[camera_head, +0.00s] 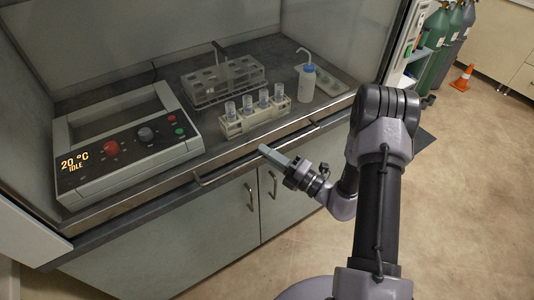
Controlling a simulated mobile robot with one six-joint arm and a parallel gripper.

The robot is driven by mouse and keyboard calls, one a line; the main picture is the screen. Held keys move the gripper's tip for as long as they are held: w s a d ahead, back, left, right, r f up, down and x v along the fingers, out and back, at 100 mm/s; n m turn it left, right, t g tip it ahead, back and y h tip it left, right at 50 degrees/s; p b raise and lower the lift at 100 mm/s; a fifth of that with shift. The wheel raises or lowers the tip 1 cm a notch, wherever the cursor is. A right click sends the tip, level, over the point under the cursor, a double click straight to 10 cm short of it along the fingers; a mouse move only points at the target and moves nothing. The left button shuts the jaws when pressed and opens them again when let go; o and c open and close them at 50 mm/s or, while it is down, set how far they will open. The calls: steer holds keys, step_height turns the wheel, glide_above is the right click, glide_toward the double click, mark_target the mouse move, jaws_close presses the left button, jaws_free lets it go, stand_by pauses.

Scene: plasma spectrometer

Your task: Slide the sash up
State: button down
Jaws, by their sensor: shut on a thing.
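The sash is the front pane of the fume hood. Its metal bottom rail (120,206) runs along the front edge of the hood's work surface, so it looks low. A thin bar handle (222,173) stands out from this rail. My gripper (264,150) reaches in from the right and is shut on the handle near its middle. The fingertips hide the part of the handle between them. The pane is clear, and its upper part is out of view.
Behind the sash are a hot plate (146,135) reading 20 °C IDLE, a vial rack (258,121), a clear rack (222,80) and a wash bottle (306,83). Cabinet doors (225,215) are below. Gas cylinders (437,45) and an orange cone (462,78) stand back right. The floor at right is clear.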

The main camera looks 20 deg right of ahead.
stand_by(0.8)
step_height(320, 180, up, 58)
steer(key=p, duration=4.8)
steer(key=c, duration=1.5)
jaws_free()
steer(key=shift+o, duration=0.2)
steer(key=shift+d, duration=0.1)
steer(key=b+v, duration=0.5)
steer(key=v, duration=1.2)
steer(key=shift+s, duration=0.2)
